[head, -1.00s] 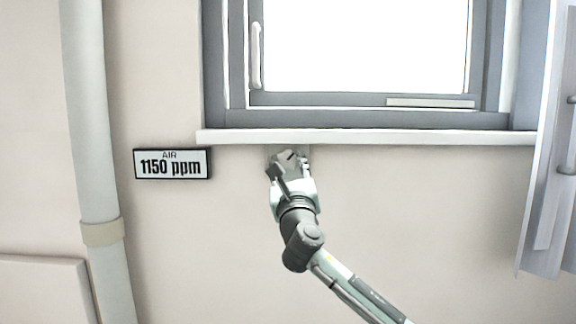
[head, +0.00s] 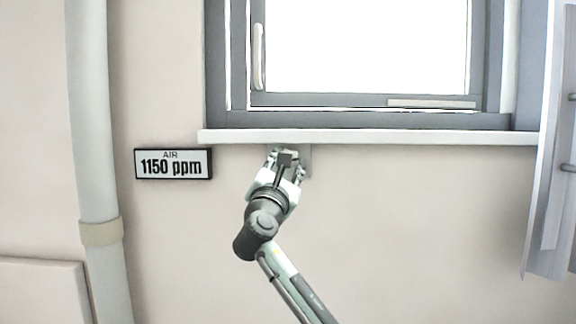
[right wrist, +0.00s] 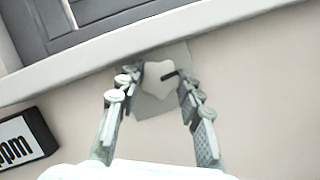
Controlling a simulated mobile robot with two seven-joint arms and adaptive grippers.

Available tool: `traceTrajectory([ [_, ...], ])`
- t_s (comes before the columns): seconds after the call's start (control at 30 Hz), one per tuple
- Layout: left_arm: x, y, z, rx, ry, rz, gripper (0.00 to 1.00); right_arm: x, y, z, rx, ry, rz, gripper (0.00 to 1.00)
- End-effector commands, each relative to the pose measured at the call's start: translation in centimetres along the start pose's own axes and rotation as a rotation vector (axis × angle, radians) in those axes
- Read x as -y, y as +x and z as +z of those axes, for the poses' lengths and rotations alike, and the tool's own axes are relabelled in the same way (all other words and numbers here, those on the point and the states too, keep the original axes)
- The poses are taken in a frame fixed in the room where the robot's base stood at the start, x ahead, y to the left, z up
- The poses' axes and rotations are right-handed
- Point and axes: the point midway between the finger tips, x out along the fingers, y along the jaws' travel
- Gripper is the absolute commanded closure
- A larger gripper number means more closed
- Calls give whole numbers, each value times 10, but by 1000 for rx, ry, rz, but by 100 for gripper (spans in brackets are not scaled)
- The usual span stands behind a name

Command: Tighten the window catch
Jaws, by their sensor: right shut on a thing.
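A pale, lobed knob, which looks like the catch (right wrist: 157,76), sits on a light square plate (right wrist: 152,107) on the wall just under the window sill. My right gripper (head: 287,158) reaches up to the plate from below. In the right wrist view its two fingers (right wrist: 157,84) stand on either side of the knob, shut on it. In the head view the gripper hides most of the knob. My left gripper is not in view.
The white sill (head: 370,137) juts out just above the gripper, below the grey-framed window (head: 345,118). An air sign (head: 173,163) reading 1150 ppm hangs to the left. A pipe (head: 92,130) runs down the left wall. A pale curtain-like panel (head: 550,200) hangs at right.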

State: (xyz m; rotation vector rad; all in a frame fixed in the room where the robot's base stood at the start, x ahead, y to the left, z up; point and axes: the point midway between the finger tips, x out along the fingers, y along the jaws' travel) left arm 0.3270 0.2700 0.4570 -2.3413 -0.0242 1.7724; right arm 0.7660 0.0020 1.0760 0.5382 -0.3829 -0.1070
Motion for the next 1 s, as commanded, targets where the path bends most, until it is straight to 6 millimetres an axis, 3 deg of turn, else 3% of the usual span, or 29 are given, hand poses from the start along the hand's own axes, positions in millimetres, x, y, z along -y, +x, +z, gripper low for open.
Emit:
traceTrajectory([
  [0.77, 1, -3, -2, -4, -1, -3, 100, 0, 0, 0, -1, 93, -39, 93],
  [0.8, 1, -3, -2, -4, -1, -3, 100, 0, 0, 0, -1, 93, -39, 59],
  [0.93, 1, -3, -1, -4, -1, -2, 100, 0, 0, 0, -1, 92, -38, 43],
  [1.0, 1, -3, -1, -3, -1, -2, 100, 0, 0, 0, 0, 92, -38, 43],
])
